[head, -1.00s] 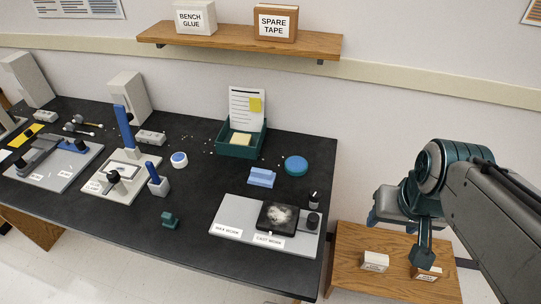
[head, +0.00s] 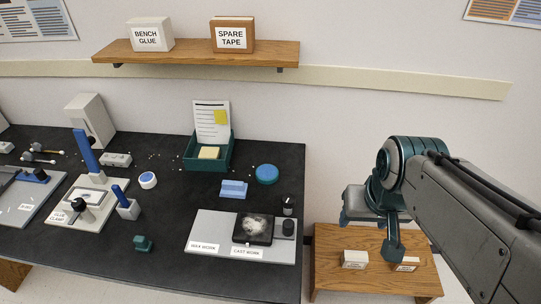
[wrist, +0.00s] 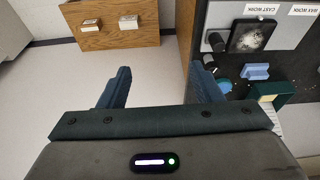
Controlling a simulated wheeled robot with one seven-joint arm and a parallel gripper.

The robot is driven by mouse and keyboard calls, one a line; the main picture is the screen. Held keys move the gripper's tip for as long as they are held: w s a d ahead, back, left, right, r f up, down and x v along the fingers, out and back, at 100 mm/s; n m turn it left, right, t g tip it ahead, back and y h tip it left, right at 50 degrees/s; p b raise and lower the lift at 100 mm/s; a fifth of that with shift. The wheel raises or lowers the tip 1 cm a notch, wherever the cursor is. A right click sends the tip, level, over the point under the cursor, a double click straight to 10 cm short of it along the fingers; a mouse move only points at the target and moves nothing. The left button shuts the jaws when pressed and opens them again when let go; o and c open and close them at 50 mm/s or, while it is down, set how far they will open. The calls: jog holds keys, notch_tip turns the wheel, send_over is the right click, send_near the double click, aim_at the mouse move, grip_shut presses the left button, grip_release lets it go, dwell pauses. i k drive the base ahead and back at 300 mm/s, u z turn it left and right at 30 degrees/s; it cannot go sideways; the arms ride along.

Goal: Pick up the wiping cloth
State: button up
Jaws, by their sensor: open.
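The wiping cloth appears to be the light blue folded piece (head: 234,188) on the dark bench, between the green tray and the grey work board. It also shows at the right of the wrist view (wrist: 256,72). My gripper (head: 370,228) is off the bench's right end, above the floor and the low wooden stand, well to the right of the cloth. In the wrist view my gripper (wrist: 163,85) has its two dark teal fingers wide apart with nothing between them.
A blue round disc (head: 267,174) lies close to the cloth, with the green tray (head: 205,157) behind. The wooden stand (head: 333,278) holds two small labelled boxes. A shelf (head: 196,53) hangs above.

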aim_at(234, 189)
jog(key=u, duration=0.35)
jog(key=i, duration=0.1)
jog(key=u, duration=0.35)
